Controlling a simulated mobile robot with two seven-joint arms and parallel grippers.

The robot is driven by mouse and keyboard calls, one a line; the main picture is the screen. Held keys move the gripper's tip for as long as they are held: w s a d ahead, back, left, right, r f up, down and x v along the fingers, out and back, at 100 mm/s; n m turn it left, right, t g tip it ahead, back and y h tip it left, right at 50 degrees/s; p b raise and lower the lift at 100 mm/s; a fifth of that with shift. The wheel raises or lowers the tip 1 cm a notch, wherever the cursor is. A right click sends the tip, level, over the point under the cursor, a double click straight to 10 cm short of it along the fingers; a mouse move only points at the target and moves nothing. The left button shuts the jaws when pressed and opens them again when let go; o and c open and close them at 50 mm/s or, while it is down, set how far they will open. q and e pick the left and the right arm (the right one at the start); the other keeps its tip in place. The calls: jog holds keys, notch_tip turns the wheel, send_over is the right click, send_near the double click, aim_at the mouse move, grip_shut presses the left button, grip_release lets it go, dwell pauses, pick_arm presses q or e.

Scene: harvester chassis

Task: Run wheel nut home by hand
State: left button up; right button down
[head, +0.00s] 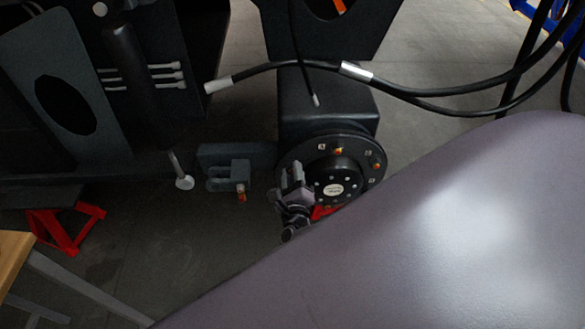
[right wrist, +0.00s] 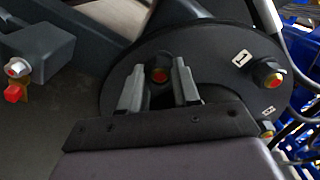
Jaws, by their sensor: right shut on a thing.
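The round black wheel hub (head: 352,150) faces me in the head view, with a raised centre and numbered white labels around its flange. It also fills the middle of the right wrist view (right wrist: 215,45). My right gripper (head: 290,170) is at the hub's lower left edge. In the right wrist view its two grey fingers (right wrist: 159,66) are on either side of a dark wheel nut (right wrist: 159,75) with an orange-red centre, and are shut on it. Another dark nut (right wrist: 267,73) sits beside label 1. How far the held nut is seated cannot be told. My left gripper is not in view.
Black hoses (head: 440,90) hang above and to the right. A red stand (head: 75,228) is on the floor at left. My own large smooth arm link covers the lower right.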

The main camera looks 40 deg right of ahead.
jog(key=m+b, duration=0.3)
jog(key=m, duration=0.6)
jog(key=shift+m, duration=0.3)
jog(key=c, duration=0.7)
grip_release()
jog(key=shift+c, duration=1.2)
jog(key=shift+v, duration=1.1)
jog(key=shift+w+p, duration=0.1)
jog(key=shift+p, duration=0.2)
